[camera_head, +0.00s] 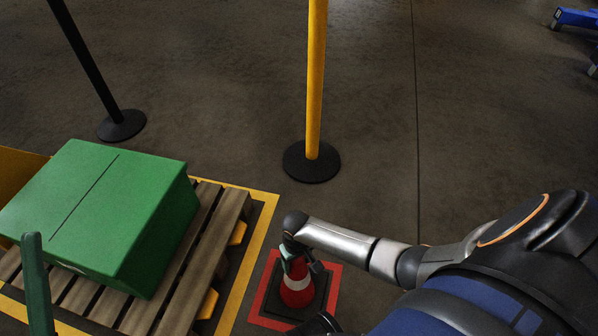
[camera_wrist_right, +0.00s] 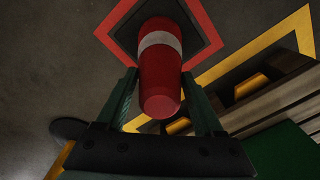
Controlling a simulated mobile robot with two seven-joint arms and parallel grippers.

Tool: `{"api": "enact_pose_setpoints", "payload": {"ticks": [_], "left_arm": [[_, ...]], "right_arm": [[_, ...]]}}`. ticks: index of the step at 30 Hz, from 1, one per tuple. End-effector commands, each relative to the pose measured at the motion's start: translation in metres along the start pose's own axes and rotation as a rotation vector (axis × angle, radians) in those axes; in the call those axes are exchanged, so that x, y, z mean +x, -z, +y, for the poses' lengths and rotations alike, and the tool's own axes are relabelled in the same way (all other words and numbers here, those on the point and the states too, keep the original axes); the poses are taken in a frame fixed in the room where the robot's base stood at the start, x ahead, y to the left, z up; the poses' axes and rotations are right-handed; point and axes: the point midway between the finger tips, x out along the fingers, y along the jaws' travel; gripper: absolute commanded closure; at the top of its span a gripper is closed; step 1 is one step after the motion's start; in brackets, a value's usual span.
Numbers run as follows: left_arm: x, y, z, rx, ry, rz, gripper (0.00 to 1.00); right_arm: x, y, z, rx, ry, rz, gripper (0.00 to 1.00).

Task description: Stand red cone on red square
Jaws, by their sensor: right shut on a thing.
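The red cone (camera_head: 298,293) has a white band and stands upright over the red square (camera_head: 333,290), within its red outline. My right gripper (camera_head: 299,262) is at the cone's upper part and shut on it. In the right wrist view, the cone (camera_wrist_right: 160,80) lies between the two fingers of the gripper (camera_wrist_right: 159,74), and the red square (camera_wrist_right: 203,18) shows beyond it. The cone's foot merges with the dark middle of the square, so I cannot tell whether it touches the floor.
A green box (camera_head: 95,210) sits on a wooden pallet (camera_head: 228,215) inside a yellow floor outline (camera_head: 262,225), left of the square. A yellow post (camera_head: 315,85) on a black base stands behind. A black post (camera_head: 85,60) is farther left.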

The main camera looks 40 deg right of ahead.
Motion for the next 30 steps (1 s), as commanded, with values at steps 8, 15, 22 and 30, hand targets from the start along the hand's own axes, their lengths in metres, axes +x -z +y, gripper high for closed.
{"api": "enact_pose_setpoints", "payload": {"ticks": [8, 15, 22, 30], "left_arm": [[0.001, 0.001, 0.000, 0.001, -0.001, 0.000, 0.50], [0.000, 0.000, 0.000, 0.002, -0.001, 0.000, 0.50], [0.000, 0.000, 0.000, 0.002, -0.001, -0.001, 0.50], [0.005, 0.005, -0.002, -0.001, 0.000, -0.001, 0.50]], "right_arm": [[-0.001, 0.002, -0.001, 0.000, 0.001, 0.003, 1.00], [0.002, 0.000, 0.000, 0.000, 0.000, 0.000, 0.14], [0.002, 0.000, 0.000, 0.000, 0.000, 0.000, 0.01], [-0.010, 0.000, 0.000, 0.000, 0.000, 0.001, 0.01]]}}
